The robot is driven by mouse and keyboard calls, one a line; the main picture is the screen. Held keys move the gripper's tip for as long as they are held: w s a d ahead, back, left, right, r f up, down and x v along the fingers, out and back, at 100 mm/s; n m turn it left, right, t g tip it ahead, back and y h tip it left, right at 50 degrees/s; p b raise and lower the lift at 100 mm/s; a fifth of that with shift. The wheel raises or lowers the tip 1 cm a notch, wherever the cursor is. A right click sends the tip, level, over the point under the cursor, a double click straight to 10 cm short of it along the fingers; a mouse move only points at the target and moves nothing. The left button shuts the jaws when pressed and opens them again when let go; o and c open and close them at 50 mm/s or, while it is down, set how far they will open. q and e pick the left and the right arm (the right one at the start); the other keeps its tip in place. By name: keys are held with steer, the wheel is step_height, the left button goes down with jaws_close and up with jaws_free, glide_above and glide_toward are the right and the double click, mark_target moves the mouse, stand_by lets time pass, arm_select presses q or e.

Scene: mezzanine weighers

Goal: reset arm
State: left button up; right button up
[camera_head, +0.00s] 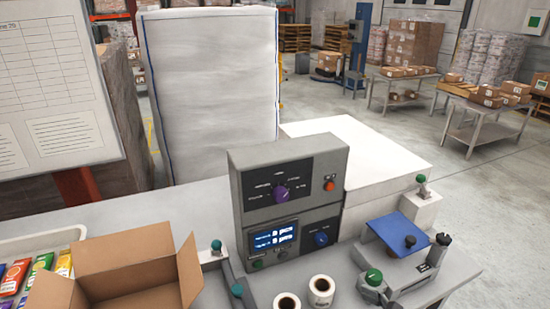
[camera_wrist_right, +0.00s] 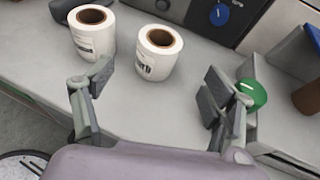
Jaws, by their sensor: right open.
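My right gripper (camera_wrist_right: 158,90) shows in the right wrist view with its two grey fingers spread wide apart and nothing between them. It is over the light grey worktop, on the near side of two white label rolls. One roll (camera_wrist_right: 159,52) stands beyond the gap between the fingers, and the other roll (camera_wrist_right: 92,32) stands behind the left finger. The right finger is close to a green knob (camera_wrist_right: 252,94); I cannot tell whether they touch. My left gripper is in neither view.
A grey control box (camera_head: 286,190) with a lit display stands mid-worktop. An open cardboard box (camera_head: 120,270) and a tray (camera_head: 45,240) of colourful packets are at left. A device with a blue plate (camera_head: 397,234) is at right. Tables with cartons stand on the floor beyond.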

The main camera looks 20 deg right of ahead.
steer(key=s+a+n+g, duration=0.1)
steer(key=a+n, duration=0.1)
steer(key=n, duration=0.1)
steer(key=s+a+f+n+g+y, duration=0.1)
steer(key=a+n, duration=0.2)
steer(key=s+a+f+n, duration=0.1)
steer(key=a+n, duration=0.1)
steer(key=a, duration=0.1)
steer(key=shift+s+n+g+y, duration=0.25)
steer(key=shift+n+g+y, duration=0.05)
steer(key=shift+n+g, duration=0.1)
steer(key=s+a+n+g+h, duration=0.25)
steer(key=s+n, duration=0.35)
steer(key=n, duration=0.6)
steer(key=s+a+n+g+h, duration=0.2)
steer(key=s+n+g+h, duration=0.3)
steer(key=n, duration=0.8)
step_height(320, 180, down, 29)
steer(key=s+y+b, duration=0.2)
steer(key=s+b, duration=0.1)
steer(key=s+d+f+g+b, duration=0.1)
steer(key=s+d+f+b, duration=0.2)
steer(key=s+f, duration=1.3)
step_height(320, 180, down, 3)
steer(key=shift+s+n+h, duration=0.3)
steer(key=shift+h, duration=0.05)
